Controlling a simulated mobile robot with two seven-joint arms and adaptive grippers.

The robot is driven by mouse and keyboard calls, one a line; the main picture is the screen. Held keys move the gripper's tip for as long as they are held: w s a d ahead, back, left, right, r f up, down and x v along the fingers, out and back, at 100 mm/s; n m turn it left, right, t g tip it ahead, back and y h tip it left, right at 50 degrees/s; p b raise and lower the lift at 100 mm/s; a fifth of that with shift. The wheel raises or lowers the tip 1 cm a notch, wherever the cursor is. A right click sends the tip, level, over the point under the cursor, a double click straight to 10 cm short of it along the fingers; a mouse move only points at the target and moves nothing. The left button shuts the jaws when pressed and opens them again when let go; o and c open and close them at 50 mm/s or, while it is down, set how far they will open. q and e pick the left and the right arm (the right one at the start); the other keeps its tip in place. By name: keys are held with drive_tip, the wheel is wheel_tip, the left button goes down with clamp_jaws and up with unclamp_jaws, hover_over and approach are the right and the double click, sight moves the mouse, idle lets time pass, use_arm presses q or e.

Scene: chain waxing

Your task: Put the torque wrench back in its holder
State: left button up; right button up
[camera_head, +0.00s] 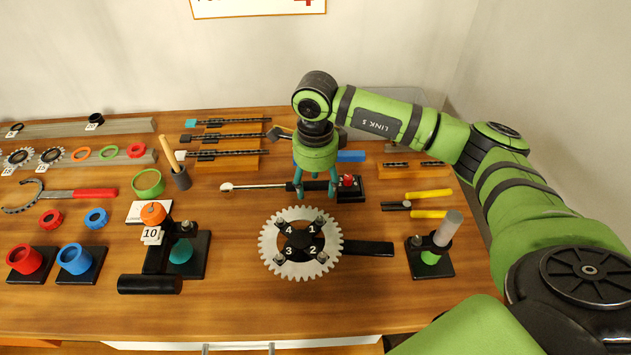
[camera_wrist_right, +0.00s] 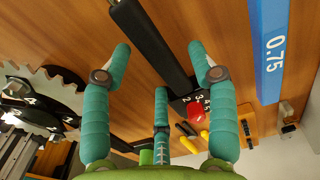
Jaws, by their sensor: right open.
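The torque wrench (camera_head: 258,187) lies behind the sprocket, its round silver head at the left and its black handle to the right. My right gripper (camera_head: 316,192) points down over the handle, with its teal fingers spread. In the right wrist view, the black handle (camera_wrist_right: 150,42) runs between the open fingers (camera_wrist_right: 160,62); I cannot tell whether they touch it. A black block with a red knob and numbers (camera_head: 350,190) is at the handle's right end. I cannot tell which thing is the wrench's holder. My left gripper is not in view.
The toothed sprocket (camera_head: 271,240) on its black stand is just in front of the wrench. Yellow-handled tools (camera_head: 429,194) lie to the right.

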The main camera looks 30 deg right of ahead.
wheel_tip(320, 180, up, 12)
idle(0.4)
drive_tip(key=shift+f, duration=0.1)
